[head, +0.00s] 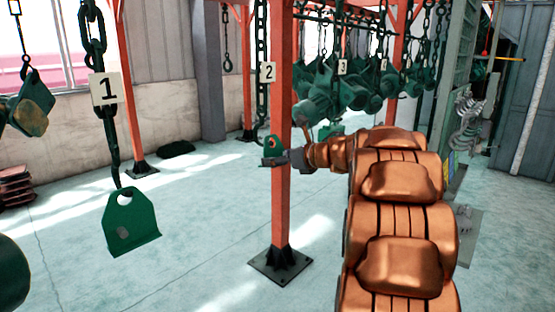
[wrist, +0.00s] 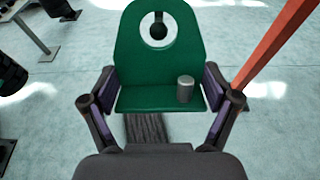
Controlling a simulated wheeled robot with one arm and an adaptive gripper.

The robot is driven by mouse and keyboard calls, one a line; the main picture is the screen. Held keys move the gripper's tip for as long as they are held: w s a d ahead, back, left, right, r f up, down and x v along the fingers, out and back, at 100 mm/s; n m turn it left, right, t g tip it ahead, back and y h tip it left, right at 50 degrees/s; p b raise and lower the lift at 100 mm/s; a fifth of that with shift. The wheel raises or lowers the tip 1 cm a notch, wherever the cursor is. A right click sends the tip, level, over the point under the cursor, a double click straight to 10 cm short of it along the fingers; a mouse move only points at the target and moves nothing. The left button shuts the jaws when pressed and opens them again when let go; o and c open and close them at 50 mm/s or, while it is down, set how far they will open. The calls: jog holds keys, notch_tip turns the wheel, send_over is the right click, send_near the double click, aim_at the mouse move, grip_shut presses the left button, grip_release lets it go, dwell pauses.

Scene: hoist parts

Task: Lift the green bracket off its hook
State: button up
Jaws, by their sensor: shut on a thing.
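A green bracket (wrist: 140,66) with a round hole near its top and a small grey cylinder on its base fills the upper middle of the wrist view. My gripper (wrist: 160,92) is shut on its two lower sides. A dark shape shows inside the hole; I cannot tell whether it is the hook. In the head view my gripper (head: 284,158) and the small green bracket (head: 271,145) are partly hidden by the orange post. They are just below the chain with tag 2 (head: 268,72). Another green bracket (head: 131,222) hangs on the hook under tag 1 (head: 105,89).
The orange post (head: 281,205) stands right by my gripper and also shows in the wrist view (wrist: 275,42). Several green hoist parts (head: 340,90) hang behind on chains.

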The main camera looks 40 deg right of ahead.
jog(key=shift+s+d+r+t+b, duration=0.1)
jog(key=shift+s+r+t+b, duration=0.05)
jog(key=shift+s+b, duration=0.4)
jog(key=shift+s+d+r+t+b, duration=0.15)
jog(key=shift+s+b, duration=0.2)
jog(key=shift+b, duration=0.4)
jog(key=shift+s, duration=0.1)
jog(key=s+d+f+b, duration=0.2)
jog(key=s+b, duration=0.5)
jog(key=s, duration=0.3)
jog(key=shift+s+d, duration=0.2)
jog(key=shift+s, duration=0.1)
jog(key=shift+w, duration=0.1)
dwell(0.4)
